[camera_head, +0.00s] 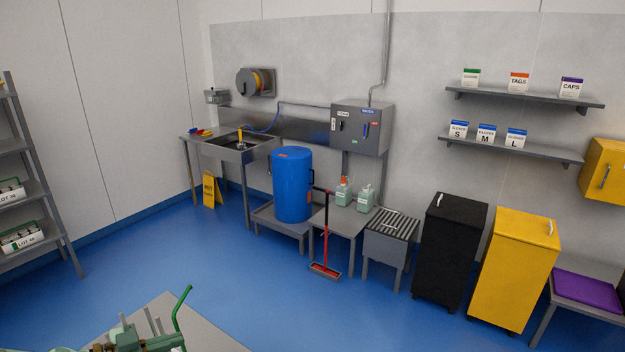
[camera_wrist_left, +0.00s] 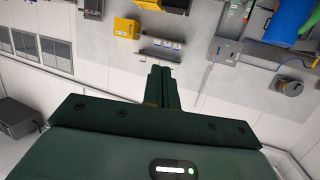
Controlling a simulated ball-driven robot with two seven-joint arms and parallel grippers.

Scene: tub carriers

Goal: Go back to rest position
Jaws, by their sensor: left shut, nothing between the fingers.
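My left gripper (camera_wrist_left: 161,72) shows in the left wrist view. Its two dark green fingers stand side by side, pressed together, with nothing between them. The view behind them is upside down, with the wall and shelves beyond and no object near the fingertips. In the head view, grey-green parts cut by the bottom left edge look like parts of my left arm, but the fingers cannot be made out there. A curved green handle (camera_head: 180,308) rises beside them; what it belongs to is mostly hidden. My right gripper is in neither view.
A grey surface (camera_head: 205,335) lies at the bottom. A shelf rack (camera_head: 62,222) holds carriers at left. A sink (camera_head: 240,151), blue barrel (camera_head: 292,185), red squeegee (camera_head: 325,235), black bin (camera_head: 450,250) and yellow bin (camera_head: 513,270) line the wall. Blue floor (camera_head: 240,275) between is clear.

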